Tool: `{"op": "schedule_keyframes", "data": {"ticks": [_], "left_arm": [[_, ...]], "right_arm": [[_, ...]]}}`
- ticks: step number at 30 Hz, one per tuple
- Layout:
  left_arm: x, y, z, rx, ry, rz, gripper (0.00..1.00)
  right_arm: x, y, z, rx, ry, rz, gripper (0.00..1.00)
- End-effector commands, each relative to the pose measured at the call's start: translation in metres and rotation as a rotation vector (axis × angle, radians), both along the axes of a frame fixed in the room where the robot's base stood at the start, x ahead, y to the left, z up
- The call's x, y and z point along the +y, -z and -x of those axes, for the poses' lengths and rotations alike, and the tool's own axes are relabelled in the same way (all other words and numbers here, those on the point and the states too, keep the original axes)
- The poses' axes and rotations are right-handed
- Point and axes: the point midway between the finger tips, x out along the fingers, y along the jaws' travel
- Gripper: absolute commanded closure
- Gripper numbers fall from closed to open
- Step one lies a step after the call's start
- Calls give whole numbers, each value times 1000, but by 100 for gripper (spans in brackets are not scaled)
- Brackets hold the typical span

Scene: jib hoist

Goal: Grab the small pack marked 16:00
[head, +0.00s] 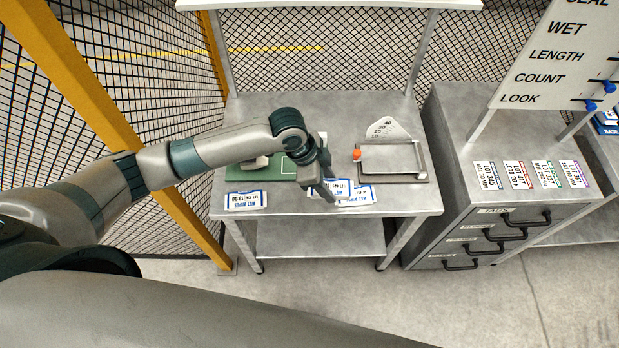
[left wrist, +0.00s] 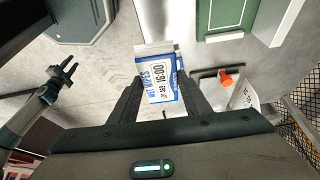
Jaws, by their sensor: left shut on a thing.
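The white-and-blue wet-wipes pack marked 16:00 (left wrist: 158,78) is between the fingers of my left gripper (left wrist: 157,98) in the left wrist view. That gripper is shut on it. In the head view my left gripper (head: 328,190) points down at the front of the metal table, partly covering white-and-blue packs (head: 360,195) there. I cannot tell how far the held pack is above the table. Another pack, seemingly marked 12:00 (head: 246,200), lies at the table's front left. My right gripper (left wrist: 62,75) shows small at the left of the left wrist view, its fingers apart.
A green board (head: 272,171) lies behind the packs. A metal frame with an orange knob (head: 357,154) and an angle scale stands to the right. A drawer cabinet (head: 490,215) with several label cards is farther right. Wire fencing and a yellow post (head: 110,120) stand left.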

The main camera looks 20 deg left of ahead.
Motion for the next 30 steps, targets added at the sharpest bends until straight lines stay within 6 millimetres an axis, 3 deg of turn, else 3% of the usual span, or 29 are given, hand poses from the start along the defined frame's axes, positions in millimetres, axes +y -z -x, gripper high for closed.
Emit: {"op": "schedule_keyframes", "data": {"ticks": [3, 9, 30], "left_arm": [[-19, -15, -1, 0, 2, 1, 80], [-36, -20, -3, 1, 1, 0, 80], [-38, -23, -4, 0, -5, -1, 80]], "right_arm": [[0, -16, 0, 0, 0, 0, 69], [0, -9, 0, 0, 0, 0, 69], [0, -8, 0, 0, 0, 0, 69]]}}
